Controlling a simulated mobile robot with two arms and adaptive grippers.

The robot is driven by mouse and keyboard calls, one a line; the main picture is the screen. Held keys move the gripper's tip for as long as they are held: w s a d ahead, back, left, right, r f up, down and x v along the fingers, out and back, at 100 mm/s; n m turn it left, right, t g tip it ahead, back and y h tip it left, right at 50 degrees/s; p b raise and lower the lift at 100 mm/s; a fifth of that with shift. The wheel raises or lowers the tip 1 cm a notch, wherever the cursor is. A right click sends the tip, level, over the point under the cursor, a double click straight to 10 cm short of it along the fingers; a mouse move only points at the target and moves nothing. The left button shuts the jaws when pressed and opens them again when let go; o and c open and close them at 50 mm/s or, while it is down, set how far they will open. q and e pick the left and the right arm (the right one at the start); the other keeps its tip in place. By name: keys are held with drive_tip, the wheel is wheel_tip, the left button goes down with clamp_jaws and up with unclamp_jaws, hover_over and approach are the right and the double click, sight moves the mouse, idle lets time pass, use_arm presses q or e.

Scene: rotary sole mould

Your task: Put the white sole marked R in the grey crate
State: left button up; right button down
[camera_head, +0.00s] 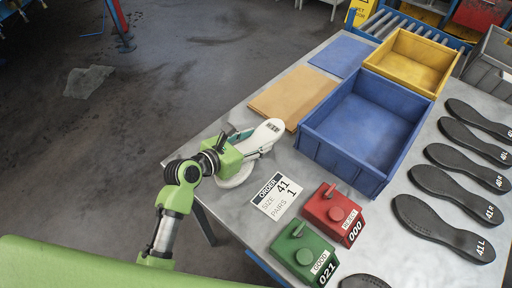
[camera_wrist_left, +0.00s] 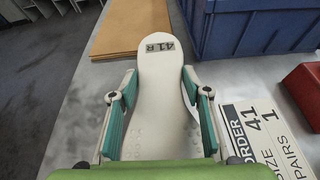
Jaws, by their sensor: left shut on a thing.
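The white sole (camera_head: 264,137) marked 41 R is in my left gripper (camera_head: 240,146), at the left edge of the table. In the left wrist view the sole (camera_wrist_left: 158,62) points away from me, label at its far end, and my left gripper's fingers (camera_wrist_left: 158,100) sit on either side of it. A rounded white shape (camera_head: 236,176) shows below the gripper; I cannot tell if it is part of this sole. The grey crate (camera_head: 488,75) is at the far right, cut by the picture's edge. My right gripper is not in view.
A blue crate (camera_head: 345,158) and a yellow crate (camera_head: 400,47) stand between the sole and the grey crate. Several black soles (camera_head: 430,218) lie at right. Red (camera_head: 328,215) and green (camera_head: 300,245) counters and an order card (camera_head: 270,198) are near the front.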

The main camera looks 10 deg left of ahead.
sight(256, 147)
use_arm(q)
drive_tip(key=f, duration=0.3)
drive_tip(key=shift+w+f, duration=0.3)
drive_tip(key=o, duration=1.4)
drive_tip(key=shift+s, duration=0.1)
